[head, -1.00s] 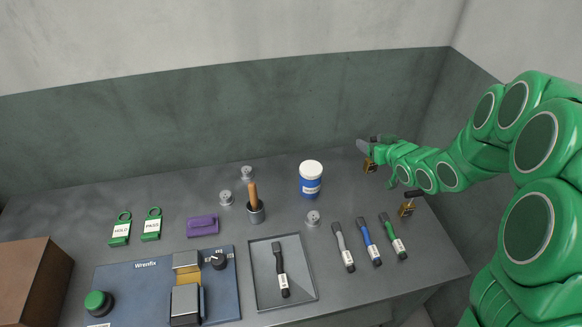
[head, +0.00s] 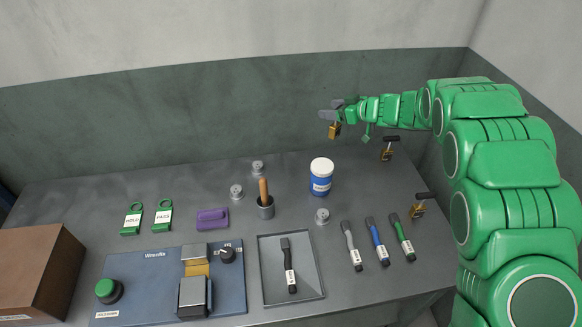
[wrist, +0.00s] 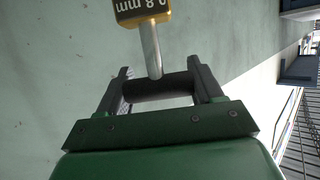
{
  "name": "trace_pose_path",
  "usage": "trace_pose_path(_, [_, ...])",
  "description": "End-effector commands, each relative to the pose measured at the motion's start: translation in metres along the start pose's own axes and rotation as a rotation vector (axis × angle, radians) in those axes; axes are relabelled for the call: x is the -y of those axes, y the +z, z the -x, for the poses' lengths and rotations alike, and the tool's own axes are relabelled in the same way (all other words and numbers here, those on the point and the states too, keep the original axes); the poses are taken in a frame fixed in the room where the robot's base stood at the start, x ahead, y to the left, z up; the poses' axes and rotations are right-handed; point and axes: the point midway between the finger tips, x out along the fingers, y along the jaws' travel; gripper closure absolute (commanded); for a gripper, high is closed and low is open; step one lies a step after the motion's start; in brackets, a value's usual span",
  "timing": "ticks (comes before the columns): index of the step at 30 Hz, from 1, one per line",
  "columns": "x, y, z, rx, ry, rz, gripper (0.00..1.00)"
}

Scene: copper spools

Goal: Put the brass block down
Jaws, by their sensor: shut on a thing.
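My gripper (head: 332,108) is near the back wall and shut on the black crossbar handle (wrist: 160,88) of a brass block. The held brass block (head: 335,130) hangs below the fingers in the head view, raised above the bench. In the wrist view the block (wrist: 141,10) sits at the far end of a metal stem, is marked "0.8 mm" and is partly cut off. Two similar brass blocks with black handles stand at the bench's right side, one further back (head: 388,154) and one nearer (head: 418,209).
The back-left bench is clear.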

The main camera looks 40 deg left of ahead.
Motion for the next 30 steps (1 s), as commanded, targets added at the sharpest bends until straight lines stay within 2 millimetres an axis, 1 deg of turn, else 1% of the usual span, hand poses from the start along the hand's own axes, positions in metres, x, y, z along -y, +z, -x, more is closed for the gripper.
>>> trace_pose_path(1, [0.006, -0.003, -0.012, -0.002, -0.038, 0.017, 1.0])
trace_pose_path(3, [0.017, -0.005, -0.028, -0.001, -0.091, 0.038, 1.0])
trace_pose_path(7, [0.04, -0.01, -0.054, -0.003, -0.19, 0.081, 1.0])
trace_pose_path(9, [0.053, -0.009, -0.067, -0.001, -0.241, 0.097, 1.0])
trace_pose_path(15, [0.086, -0.01, -0.096, 0.0, -0.355, 0.146, 1.0])
trace_pose_path(18, [0.097, -0.009, -0.104, 0.0, -0.392, 0.161, 1.0])
trace_pose_path(24, [0.105, -0.006, -0.112, -0.001, -0.419, 0.172, 1.0])
trace_pose_path(26, [0.106, -0.002, -0.114, -0.001, -0.421, 0.172, 1.0])
trace_pose_path(30, [0.106, 0.016, -0.121, 0.0, -0.421, 0.171, 1.0])
